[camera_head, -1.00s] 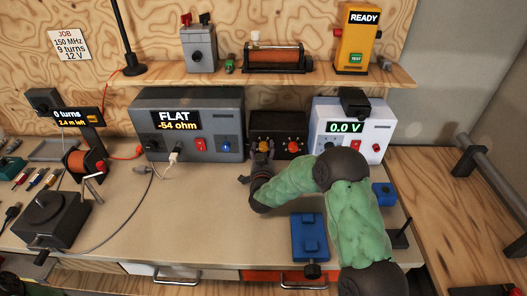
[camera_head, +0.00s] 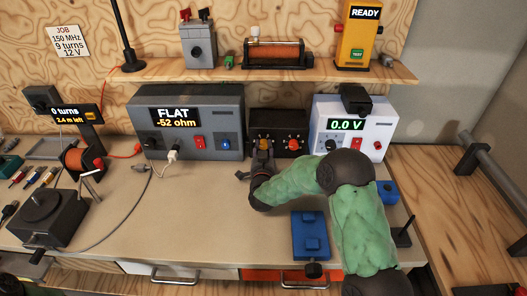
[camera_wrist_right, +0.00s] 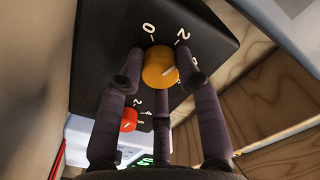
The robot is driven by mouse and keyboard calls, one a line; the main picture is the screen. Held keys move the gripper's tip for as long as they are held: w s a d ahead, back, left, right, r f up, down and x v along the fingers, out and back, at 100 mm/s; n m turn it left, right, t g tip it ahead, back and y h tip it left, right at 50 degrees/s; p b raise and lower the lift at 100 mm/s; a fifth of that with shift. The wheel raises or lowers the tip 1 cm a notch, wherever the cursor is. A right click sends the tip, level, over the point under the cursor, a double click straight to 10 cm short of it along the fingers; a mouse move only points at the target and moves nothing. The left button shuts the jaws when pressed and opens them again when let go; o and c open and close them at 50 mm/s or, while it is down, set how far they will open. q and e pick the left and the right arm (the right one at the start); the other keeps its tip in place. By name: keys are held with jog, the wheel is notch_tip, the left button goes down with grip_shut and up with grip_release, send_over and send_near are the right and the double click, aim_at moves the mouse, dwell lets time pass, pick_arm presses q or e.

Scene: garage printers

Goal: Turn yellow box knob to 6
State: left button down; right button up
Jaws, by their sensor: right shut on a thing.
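A dark box (camera_head: 278,127) with a yellow knob (camera_head: 263,142) and an orange-red knob (camera_head: 294,144) stands at the back of the bench. My right gripper (camera_head: 260,151) is at the yellow knob. In the right wrist view, its dark fingers (camera_wrist_right: 160,78) are shut around the yellow knob (camera_wrist_right: 158,66), touching its sides. Marks "0" and "2" show on the panel beside that knob. A pale pointer line shows on its face, but I cannot tell the exact setting. The other knob (camera_wrist_right: 129,120) looks red there, with its own marks. My left gripper is out of view.
A grey unit (camera_head: 187,105) reading "FLAT -52 ohm" stands left of the dark box. A white unit (camera_head: 352,106) reading "0.0 V" stands right. A blue block (camera_head: 311,236) lies in front. A shelf (camera_head: 225,75) runs above.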

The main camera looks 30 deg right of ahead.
jog(key=m+b, duration=0.6)
jog(key=b, duration=0.1)
jog(key=shift+f, duration=0.15)
jog(key=shift+m+b, duration=0.6)
jog(key=shift+m, duration=0.5)
jog(key=shift+m+b, duration=0.3)
jog(key=shift+m, duration=0.5)
jog(key=m, duration=0.2)
jog(key=shift+r+m, duration=0.2)
jog(key=shift+m, duration=0.2)
jog(key=m, duration=0.6)
jog(key=shift+f+m, duration=0.1)
jog(key=shift+m, duration=0.3)
jog(key=o, duration=1.1)
jog(key=shift+o, duration=0.2)
